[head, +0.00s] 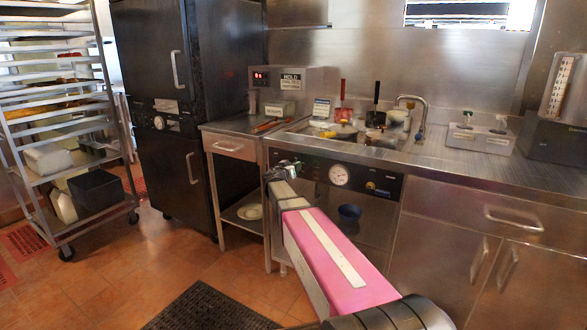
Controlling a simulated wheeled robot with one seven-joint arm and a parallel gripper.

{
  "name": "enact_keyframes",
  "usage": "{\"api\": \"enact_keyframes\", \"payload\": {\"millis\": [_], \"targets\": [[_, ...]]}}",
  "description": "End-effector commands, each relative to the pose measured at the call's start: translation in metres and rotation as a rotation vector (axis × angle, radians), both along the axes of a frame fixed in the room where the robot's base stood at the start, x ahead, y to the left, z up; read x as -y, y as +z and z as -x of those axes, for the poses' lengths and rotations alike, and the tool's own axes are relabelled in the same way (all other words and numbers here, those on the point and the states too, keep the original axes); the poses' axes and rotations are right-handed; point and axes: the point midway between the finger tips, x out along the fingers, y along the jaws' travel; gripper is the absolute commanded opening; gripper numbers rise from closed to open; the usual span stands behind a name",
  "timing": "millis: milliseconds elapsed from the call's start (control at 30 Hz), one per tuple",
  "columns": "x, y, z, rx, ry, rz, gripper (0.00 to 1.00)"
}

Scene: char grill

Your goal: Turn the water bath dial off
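The water bath appears to be the steel unit in the middle, with a black control panel (314,173) on its front. A round white gauge (339,175) sits near the panel's middle, and a small brass-coloured fitting (371,185) is to its right. My gripper (283,167) is at the left end of this panel, at the end of my outstretched arm. It covers that part of the panel. I cannot make out a dial there; it may be hidden behind my gripper. The fingers are too small to tell whether they are open or touching anything.
A tray rack (72,140) and a black cabinet (162,120) stand at the left. Utensils and pans (345,128) sit on top of the unit near a faucet (420,110). A steel counter (470,165) runs right. A dark mat (210,308) lies on the floor.

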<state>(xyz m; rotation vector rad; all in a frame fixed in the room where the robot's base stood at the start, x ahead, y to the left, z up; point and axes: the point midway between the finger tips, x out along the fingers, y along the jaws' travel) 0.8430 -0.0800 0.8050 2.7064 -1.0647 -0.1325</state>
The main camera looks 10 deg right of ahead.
Motion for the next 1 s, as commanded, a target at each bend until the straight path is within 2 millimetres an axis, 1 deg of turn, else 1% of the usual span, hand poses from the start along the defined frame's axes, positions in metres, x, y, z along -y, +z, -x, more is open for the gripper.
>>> {"api": "enact_keyframes", "payload": {"millis": [1000], "targets": [[-0.0034,-0.0039,-0.003,-0.656,0.0,0.705,0.18]]}}
